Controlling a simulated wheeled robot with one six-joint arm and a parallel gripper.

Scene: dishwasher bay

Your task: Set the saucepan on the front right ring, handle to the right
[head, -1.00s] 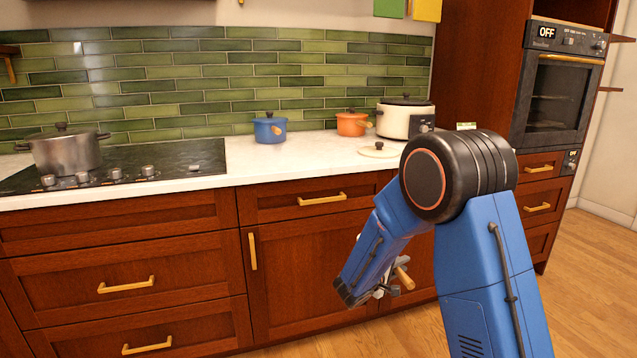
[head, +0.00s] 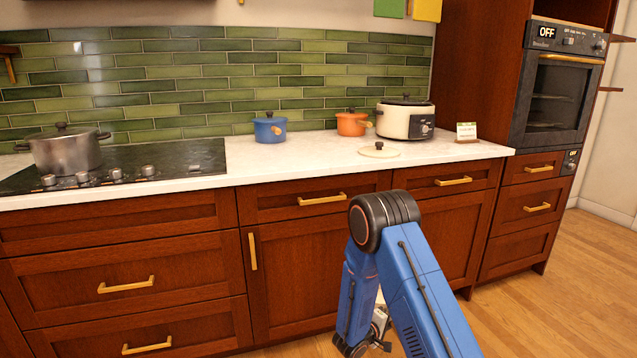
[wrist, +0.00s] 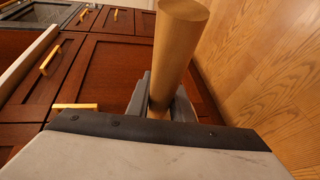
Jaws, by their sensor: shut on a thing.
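My gripper (head: 374,340) is low in front of the cabinets, mostly behind my own arm. In the wrist view its jaws (wrist: 160,105) are shut on a thick round wooden handle (wrist: 178,50). The body that the handle belongs to is out of sight, so I cannot tell which pan it is. A blue pan (head: 270,128) and an orange pan (head: 352,124), both with wooden handles, stand on the counter. The black hob (head: 190,155) is at the left, its right part bare; its ring marks are too faint to make out.
A steel lidded pot (head: 66,153) covers the hob's left part, behind front knobs (head: 115,174). A cream cooker (head: 405,121), a loose lid (head: 379,150) and a small card (head: 466,131) stand on the counter (head: 310,160). The counter beside the hob is clear. Drawer handles (head: 322,199) jut out.

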